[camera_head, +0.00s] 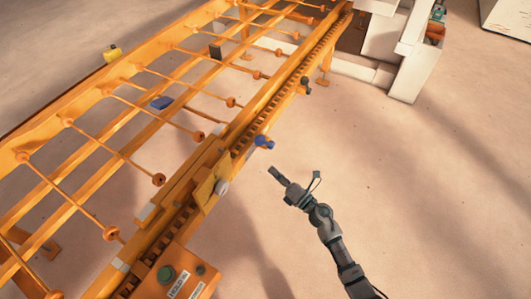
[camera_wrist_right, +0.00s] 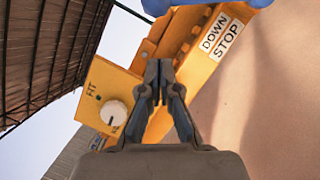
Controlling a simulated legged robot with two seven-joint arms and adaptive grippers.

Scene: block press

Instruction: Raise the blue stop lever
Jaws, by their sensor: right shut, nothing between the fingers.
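The blue stop lever (camera_head: 264,141) is a small blue knob on the near side of the orange conveyor frame. It also shows, cut off, at the top edge of the right wrist view (camera_wrist_right: 155,6), beside a white "DOWN STOP" label (camera_wrist_right: 221,37). My right gripper (camera_head: 273,171) is just below and to the right of the lever, apart from it. In the right wrist view its fingers (camera_wrist_right: 159,70) are closed together and empty, with the lever beyond them. My left gripper is not in view.
The orange roller frame (camera_head: 62,103) runs diagonally across the left. A white knob (camera_head: 221,187) sits on an orange box near the lever. A control panel with a green button (camera_head: 166,274) stands at lower left.

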